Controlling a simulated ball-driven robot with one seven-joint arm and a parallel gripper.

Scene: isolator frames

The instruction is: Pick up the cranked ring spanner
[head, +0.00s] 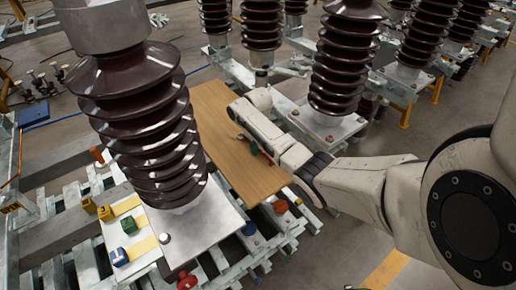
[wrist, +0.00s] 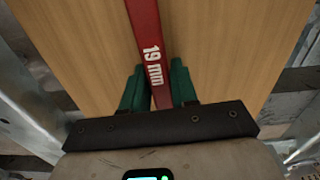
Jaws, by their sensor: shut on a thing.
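The cranked ring spanner shows in the wrist view as a red bar (wrist: 146,25) with white "19 mm" lettering. Its ring ends are out of that picture. My gripper (wrist: 158,72) has its two green fingers on either side of the bar, shut on it. Behind it is a light wooden board (wrist: 80,60). In the head view my gripper (head: 254,148) is low over the wooden board (head: 216,112), with a small red part of the spanner (head: 267,158) showing beside it. I cannot tell whether the spanner touches the board.
A large brown ribbed insulator (head: 145,125) stands left of the board, and another (head: 345,65) stands to its right. Metal frame bars surround the board.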

